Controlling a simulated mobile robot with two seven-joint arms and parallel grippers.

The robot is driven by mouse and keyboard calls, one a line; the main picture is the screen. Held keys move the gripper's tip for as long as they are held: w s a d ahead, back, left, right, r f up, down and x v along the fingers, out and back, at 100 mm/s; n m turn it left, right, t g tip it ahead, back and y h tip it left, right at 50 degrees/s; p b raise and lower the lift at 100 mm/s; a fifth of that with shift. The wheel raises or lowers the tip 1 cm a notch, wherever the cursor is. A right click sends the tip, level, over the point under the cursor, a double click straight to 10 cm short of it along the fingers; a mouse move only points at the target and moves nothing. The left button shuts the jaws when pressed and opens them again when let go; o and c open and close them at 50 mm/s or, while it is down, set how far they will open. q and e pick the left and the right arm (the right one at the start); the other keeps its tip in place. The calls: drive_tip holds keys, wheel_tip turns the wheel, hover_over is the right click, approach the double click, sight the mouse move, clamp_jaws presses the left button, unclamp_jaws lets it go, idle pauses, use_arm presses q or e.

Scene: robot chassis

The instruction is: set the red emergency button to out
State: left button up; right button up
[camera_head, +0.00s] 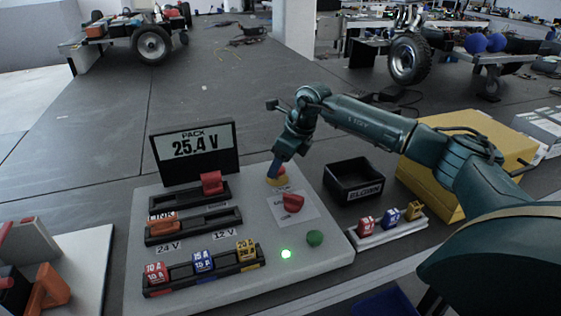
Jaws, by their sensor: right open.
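The red emergency button (283,172) sits on its yellow base (276,182) near the top right of the pale control panel (335,252). Much of the button is hidden behind my right gripper. My right gripper (275,170) is open and points down at the button. Its fingertips are at or just over it; I cannot tell whether they touch, nor whether the button is in or out. My left gripper is not in view.
A red rotary knob (293,202) stands just in front of the button, with a green button (314,238) and a lit green lamp (286,254) nearer. A display (195,150) reads 25.4 V. A black bin (353,183), fuse tray (388,232) and yellow box (425,185) stand right.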

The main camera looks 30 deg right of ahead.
drive_tip(key=v, duration=1.3)
drive_tip(key=shift+a, duration=0.1)
